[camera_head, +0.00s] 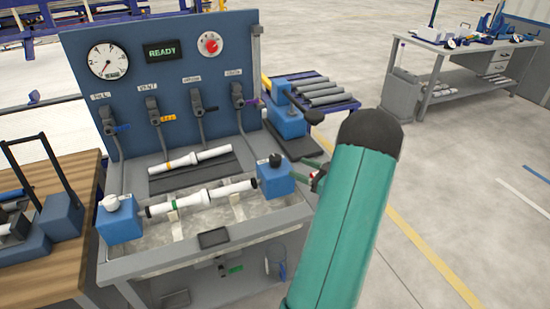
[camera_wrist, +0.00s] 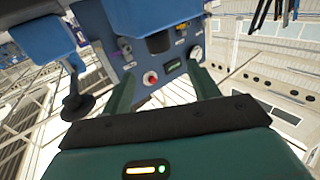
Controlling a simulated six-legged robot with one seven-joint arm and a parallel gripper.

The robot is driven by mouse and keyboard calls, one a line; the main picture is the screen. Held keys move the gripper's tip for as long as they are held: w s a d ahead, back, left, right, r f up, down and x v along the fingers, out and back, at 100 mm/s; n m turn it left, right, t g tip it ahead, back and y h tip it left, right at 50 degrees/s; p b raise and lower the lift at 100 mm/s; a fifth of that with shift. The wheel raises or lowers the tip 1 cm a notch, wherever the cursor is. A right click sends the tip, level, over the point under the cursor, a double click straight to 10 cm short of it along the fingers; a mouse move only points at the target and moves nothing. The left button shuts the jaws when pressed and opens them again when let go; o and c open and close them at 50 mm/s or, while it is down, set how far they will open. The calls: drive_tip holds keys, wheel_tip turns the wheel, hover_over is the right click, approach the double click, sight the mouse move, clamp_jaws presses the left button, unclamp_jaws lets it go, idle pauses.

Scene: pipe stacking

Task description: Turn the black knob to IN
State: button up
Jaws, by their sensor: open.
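The black knob (camera_head: 275,160) stands on top of the blue block (camera_head: 276,182) at the right end of the test bench. My gripper (camera_head: 307,172) is open just right of this block, partly hidden behind my green arm. In the wrist view, which sees the bench upside down, the two green fingers of my gripper (camera_wrist: 162,85) are spread with nothing between them. A dark knob (camera_wrist: 158,43) under a blue block (camera_wrist: 140,14) shows at the top, beyond the fingertips; it looks like the black knob. Its IN marking cannot be read.
A pipe (camera_head: 202,198) with a green ring lies across the bench between the blue blocks. The left block carries a white knob (camera_head: 111,202). The back panel (camera_head: 130,75) has a gauge, a READY display, a red knob (camera_head: 210,44) and several levers. A blue clamp (camera_head: 287,120) stands behind the gripper.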

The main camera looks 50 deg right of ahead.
sight(275, 157)
drive_tip(key=w, duration=1.1)
drive_tip(key=shift+a, duration=0.25)
drive_tip(key=c, duration=1)
